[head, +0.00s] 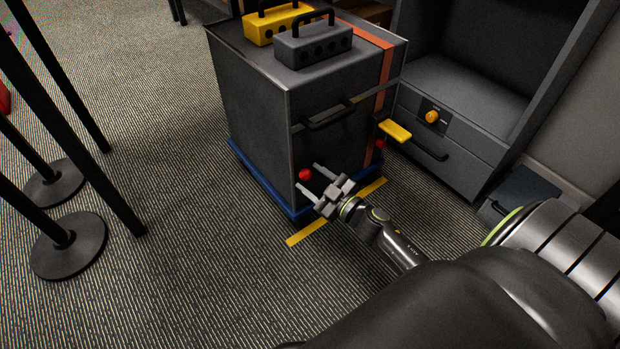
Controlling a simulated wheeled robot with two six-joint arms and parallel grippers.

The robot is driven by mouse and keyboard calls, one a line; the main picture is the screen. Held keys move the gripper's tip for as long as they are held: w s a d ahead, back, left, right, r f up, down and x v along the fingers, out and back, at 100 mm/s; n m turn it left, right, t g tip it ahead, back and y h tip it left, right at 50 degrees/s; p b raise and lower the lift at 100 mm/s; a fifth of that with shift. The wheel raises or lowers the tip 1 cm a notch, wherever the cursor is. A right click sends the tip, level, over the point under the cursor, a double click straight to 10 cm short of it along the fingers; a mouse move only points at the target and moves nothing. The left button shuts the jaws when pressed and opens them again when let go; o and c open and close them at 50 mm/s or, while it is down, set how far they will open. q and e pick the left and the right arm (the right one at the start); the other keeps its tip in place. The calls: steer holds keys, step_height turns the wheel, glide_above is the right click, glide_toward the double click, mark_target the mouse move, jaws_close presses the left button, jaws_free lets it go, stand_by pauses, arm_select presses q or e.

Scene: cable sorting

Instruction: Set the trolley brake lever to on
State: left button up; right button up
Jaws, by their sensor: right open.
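The trolley (255,110) is a dark grey box on a blue base, with an orange stripe down its right part. A red round knob (305,175) shows low on its front, near the left corner. A second red knob (380,143) and a yellow bar-shaped handle (395,131) show at its right side. I cannot tell which of these belongs to the brake lever, or its on/off marks. My right gripper (307,176) is open, its two fingers pointing at the left red knob, one on either side of it in the picture. Contact cannot be told. My left gripper is out of view.
A yellow case (272,22) and a grey case (313,44) stand on the trolley. A dark cabinet with a drawer (445,145) and orange knob (432,117) is at the right. Post bases (68,246) stand at the left. Yellow tape (305,233) marks the otherwise open carpet.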

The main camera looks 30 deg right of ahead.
steer(key=shift+w+a, duration=0.15)
steer(key=shift+w, duration=0.45)
jaws_close()
